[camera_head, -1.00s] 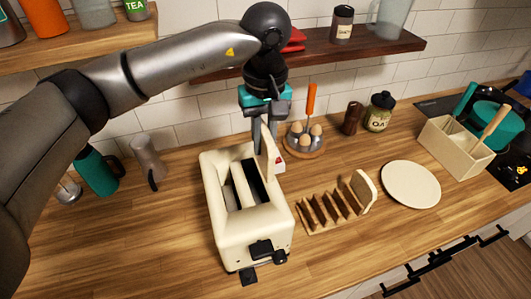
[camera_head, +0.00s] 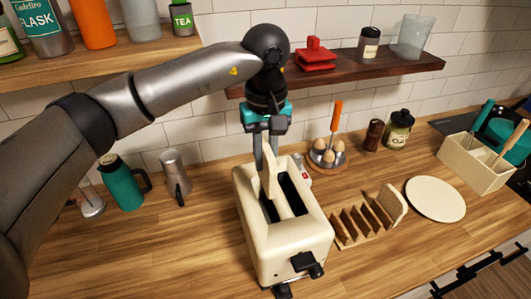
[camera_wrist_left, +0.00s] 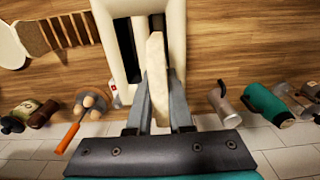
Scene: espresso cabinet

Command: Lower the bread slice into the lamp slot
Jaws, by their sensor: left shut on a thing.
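The cream toaster (camera_head: 285,232) stands on the counter with two long dark slots in its top. My left gripper (camera_head: 266,150) is shut on a pale bread slice (camera_head: 270,176), seen edge-on and hanging over the toaster's far end. In the left wrist view the gripper (camera_wrist_left: 157,105) has a finger on each side of the slice (camera_wrist_left: 156,75). The slot on the lamp side (camera_wrist_left: 126,48) shows open and empty there; the slice partly hides the other slot. A small white piece with a red mark (camera_head: 303,172) shows beside the toaster's far right. My right gripper is out of view.
A toast rack (camera_head: 362,222) with a slice at its end and a plate (camera_head: 436,199) are to the right. An egg holder (camera_head: 327,157) stands behind. A teal flask (camera_head: 122,182) and a metal jug (camera_head: 176,176) are at left. A shelf (camera_head: 340,70) hangs above.

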